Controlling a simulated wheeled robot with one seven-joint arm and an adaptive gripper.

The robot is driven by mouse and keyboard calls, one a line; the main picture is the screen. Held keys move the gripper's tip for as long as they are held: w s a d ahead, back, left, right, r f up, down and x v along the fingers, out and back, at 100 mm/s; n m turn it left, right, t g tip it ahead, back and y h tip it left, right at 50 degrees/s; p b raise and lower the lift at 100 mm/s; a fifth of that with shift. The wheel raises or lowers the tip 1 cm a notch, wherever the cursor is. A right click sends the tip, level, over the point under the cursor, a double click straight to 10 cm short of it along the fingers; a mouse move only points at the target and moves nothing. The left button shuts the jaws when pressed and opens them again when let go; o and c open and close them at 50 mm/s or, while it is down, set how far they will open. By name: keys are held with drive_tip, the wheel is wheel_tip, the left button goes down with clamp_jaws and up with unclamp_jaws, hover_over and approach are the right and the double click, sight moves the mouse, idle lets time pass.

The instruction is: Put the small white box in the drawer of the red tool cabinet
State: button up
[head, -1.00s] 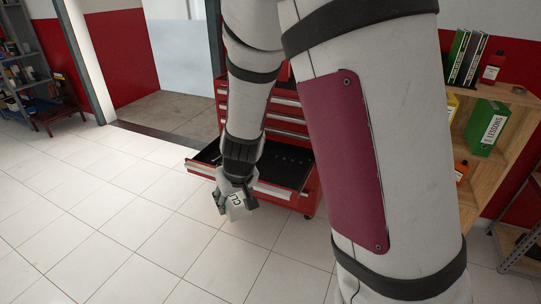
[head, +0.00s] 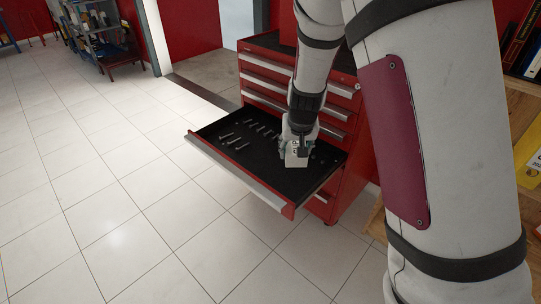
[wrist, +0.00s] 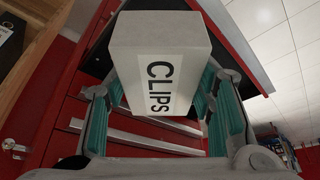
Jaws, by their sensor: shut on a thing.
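The small white box (wrist: 158,62), labelled CLIPS, is held between the fingers of my gripper (wrist: 163,105) in the wrist view. In the head view the box (head: 296,157) shows below my gripper (head: 297,150), over the right part of the open drawer (head: 219,174). I cannot tell whether the box touches the drawer floor. The drawer is pulled out of the red tool cabinet (head: 346,182) and has a black lining. Several small metal tools (head: 241,143) lie in it, left of the box.
Closed drawers (head: 268,85) with silver handles are above the open one. A wooden shelf (head: 521,108) with folders stands at the right. White tiled floor (head: 110,200) is clear at the left and front. A shelf with goods (head: 96,30) stands far back.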

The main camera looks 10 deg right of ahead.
sight(282, 177)
drive_tip(key=w+f+m+h+b, duration=0.2)
drive_tip(key=w+f+m+b, duration=0.2)
drive_tip(key=w+f+b, duration=1.05)
drive_tip(key=shift+g, duration=0.3)
drive_tip(key=f, duration=0.4)
drive_tip(key=w+f, duration=0.1)
drive_tip(key=f, duration=0.3)
drive_tip(key=f+b, duration=0.1)
drive_tip(key=f, duration=0.3)
drive_tip(key=shift+w+d, duration=0.1)
drive_tip(key=shift+w, duration=0.15)
drive_tip(key=o, duration=1.2)
drive_tip(key=shift+f, duration=0.1)
